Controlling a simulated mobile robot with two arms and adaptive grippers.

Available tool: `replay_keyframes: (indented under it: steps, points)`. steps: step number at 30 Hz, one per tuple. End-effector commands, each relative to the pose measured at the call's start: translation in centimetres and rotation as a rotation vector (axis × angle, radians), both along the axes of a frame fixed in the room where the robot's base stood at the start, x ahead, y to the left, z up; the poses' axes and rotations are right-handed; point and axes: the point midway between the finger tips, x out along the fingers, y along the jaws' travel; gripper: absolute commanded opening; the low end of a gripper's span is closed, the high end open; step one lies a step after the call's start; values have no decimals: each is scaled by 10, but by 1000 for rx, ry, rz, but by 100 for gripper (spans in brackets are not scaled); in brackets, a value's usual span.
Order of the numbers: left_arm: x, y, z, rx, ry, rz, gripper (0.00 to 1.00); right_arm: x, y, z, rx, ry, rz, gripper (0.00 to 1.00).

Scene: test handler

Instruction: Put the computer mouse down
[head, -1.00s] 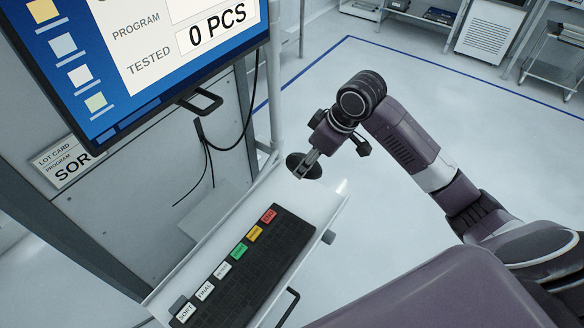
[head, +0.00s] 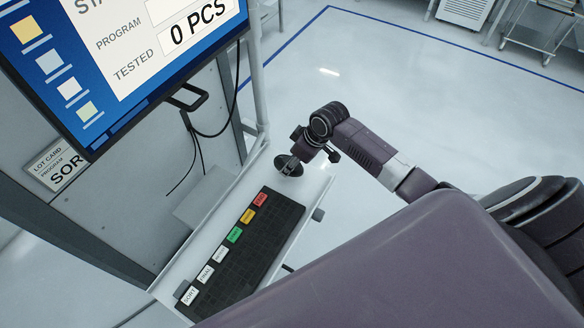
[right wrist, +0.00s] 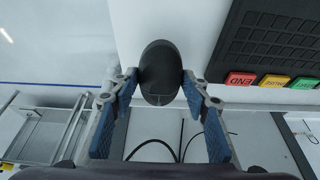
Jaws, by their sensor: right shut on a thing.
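The black computer mouse (head: 288,165) is at the far end of the white keyboard tray (head: 313,190), beyond the keyboard. My right gripper (head: 294,168) is shut on the mouse from its right side in the head view. In the right wrist view the mouse (right wrist: 160,74) sits between the two blue-padded fingers of the gripper (right wrist: 160,84), with a fingertip on each side. I cannot tell whether its underside touches the tray. My left gripper is not in view.
A black keyboard (head: 245,250) with coloured labelled keys fills the near part of the tray. A monitor (head: 115,70) hangs above left, with a cable below it. A narrow strip of bare tray lies around the mouse. Open floor lies to the right.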

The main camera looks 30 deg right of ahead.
Motion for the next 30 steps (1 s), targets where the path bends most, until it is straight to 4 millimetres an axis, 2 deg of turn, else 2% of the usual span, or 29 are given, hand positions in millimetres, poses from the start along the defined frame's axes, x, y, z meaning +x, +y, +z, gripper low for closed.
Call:
replay_keyframes:
  steps: [4,9,22,23,27,30]
  points:
    - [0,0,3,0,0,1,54,-1,0,-16,-1,4,-1,17]
    - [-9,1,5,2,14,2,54,-1,0,-36,-2,3,0,17]
    - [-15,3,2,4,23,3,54,-1,0,-44,-2,0,1,17]
    - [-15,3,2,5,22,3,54,-1,0,-44,-2,0,1,45]
    - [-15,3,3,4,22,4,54,-1,0,-43,-2,0,1,60]
    - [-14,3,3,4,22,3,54,-1,0,-43,-2,0,1,60]
